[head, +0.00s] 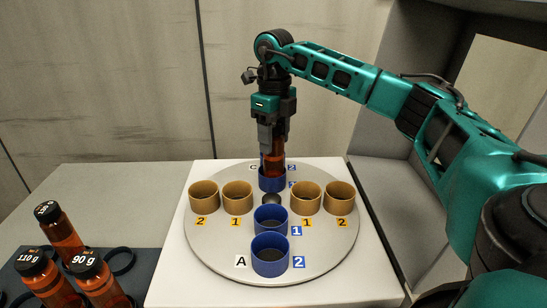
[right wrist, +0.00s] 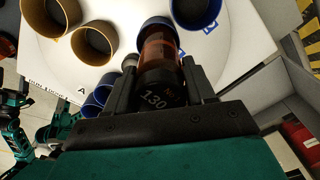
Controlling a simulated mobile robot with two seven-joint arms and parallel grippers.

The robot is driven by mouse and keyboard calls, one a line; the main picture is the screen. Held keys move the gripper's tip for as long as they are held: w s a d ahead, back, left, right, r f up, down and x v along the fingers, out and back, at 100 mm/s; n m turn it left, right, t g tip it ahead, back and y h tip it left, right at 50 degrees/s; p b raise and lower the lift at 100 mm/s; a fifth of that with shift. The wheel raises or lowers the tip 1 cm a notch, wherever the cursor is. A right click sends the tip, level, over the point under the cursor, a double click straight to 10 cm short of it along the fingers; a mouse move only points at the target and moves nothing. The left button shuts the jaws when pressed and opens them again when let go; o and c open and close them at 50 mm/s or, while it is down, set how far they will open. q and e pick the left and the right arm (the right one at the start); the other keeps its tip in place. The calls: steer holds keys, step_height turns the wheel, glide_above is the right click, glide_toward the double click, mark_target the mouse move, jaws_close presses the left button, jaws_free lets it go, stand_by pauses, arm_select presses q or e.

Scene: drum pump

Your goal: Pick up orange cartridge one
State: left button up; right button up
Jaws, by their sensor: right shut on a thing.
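An orange see-through cartridge (head: 273,164) with a dark cap is held upright by my right gripper (head: 273,140) over the turntable. Its lower end is at the far blue cup (head: 268,182) near the letter C; I cannot tell how deep it sits. In the right wrist view my right gripper (right wrist: 160,75) has its fingers on both sides of the cartridge (right wrist: 161,52), whose cap reads 130. Three more orange cartridges (head: 60,236) stand at the lower left, two marked 110 g and 90 g.
The round grey turntable (head: 210,250) on a white block carries two nearer blue cups (head: 270,262), by the letter A, and tan cups (head: 203,204) at left and right. A dark rack (head: 140,292) with an empty ring (head: 121,261) is at the lower left.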

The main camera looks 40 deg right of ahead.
steer(key=shift+c, duration=0.7)
arm_select(q)
steer(key=shift+s+f, duration=0.1)
arm_select(e)
steer(key=shift+r, duration=0.1)
arm_select(q)
steer(key=shift+y, duration=0.4)
steer(key=a+r+p, duration=0.1)
steer(key=p, duration=0.1)
steer(key=s+r+p, duration=0.1)
steer(key=p, duration=0.1)
steer(key=a+r+p, duration=0.1)
steer(key=p, duration=0.2)
steer(key=shift+s+a+r, duration=0.15)
steer(key=shift+a+r, duration=0.15)
steer(key=shift+r, duration=0.05)
arm_select(e)
step_height(320, 180, up, 20)
arm_select(q)
steer(key=shift+r, duration=0.1)
arm_select(e)
steer(key=shift+a, duration=0.1)
